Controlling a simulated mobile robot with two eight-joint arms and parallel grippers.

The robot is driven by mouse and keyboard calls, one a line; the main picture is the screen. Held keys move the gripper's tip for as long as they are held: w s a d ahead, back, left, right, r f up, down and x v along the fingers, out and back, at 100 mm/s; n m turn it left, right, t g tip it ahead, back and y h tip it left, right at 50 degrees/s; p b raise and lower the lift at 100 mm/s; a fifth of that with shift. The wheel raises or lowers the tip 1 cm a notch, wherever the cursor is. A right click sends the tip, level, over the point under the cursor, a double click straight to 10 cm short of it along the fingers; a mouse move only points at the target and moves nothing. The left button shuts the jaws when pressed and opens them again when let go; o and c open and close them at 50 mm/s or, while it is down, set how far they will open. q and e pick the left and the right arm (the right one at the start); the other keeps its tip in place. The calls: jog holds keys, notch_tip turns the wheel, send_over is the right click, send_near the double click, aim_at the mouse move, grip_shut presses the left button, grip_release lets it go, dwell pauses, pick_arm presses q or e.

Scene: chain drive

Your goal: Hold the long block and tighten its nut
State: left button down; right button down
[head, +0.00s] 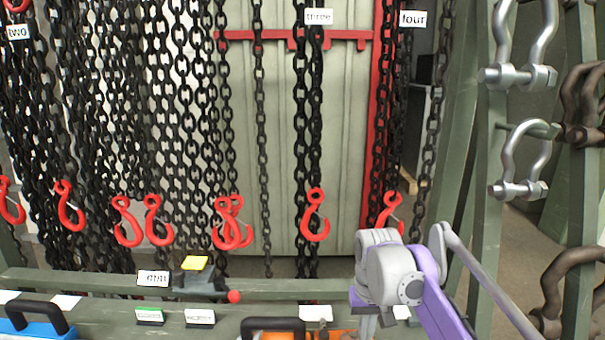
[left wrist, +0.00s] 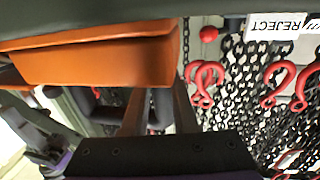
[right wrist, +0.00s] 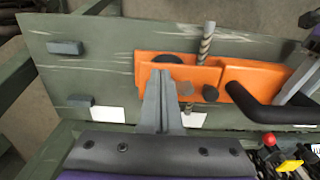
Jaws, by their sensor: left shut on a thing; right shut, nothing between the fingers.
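The long orange block (right wrist: 250,90) with its black handle (right wrist: 262,112) lies against a green board in the right wrist view. A threaded rod (right wrist: 206,45) sticks out of it, with small dark round parts beside it; I cannot tell which is the nut. In the left wrist view my left gripper (left wrist: 160,95) is shut on the dark handle (left wrist: 95,112), with the orange block (left wrist: 100,60) beyond. My right gripper (right wrist: 164,78) is shut and empty, its tips in front of the orange block near the small parts. In the head view the handle (head: 273,324) shows at the bottom edge.
A blue block (head: 35,330) with a black handle is at the lower left. A small stand with a yellow top (head: 195,263) and a red ball (head: 234,296) is on the green rail. Chains with red hooks (head: 315,215) hang behind; shackles (head: 525,160) stand at right.

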jog(key=shift+s+a, duration=0.2)
jog(key=shift+a, duration=0.4)
dwell(0.3)
jog(key=shift+a, duration=0.25)
jog(key=shift+w+a, duration=0.1)
jog(key=shift+a, duration=0.4)
jog(key=shift+w+a, duration=0.1)
jog(key=shift+a, duration=0.2)
jog(key=shift+s+a, duration=0.2)
jog(key=shift+s, duration=0.2)
notch_tip(320, 180, up, 6)
send_over(349, 339)
jog(key=s, duration=0.3)
jog(key=shift+a, duration=0.3)
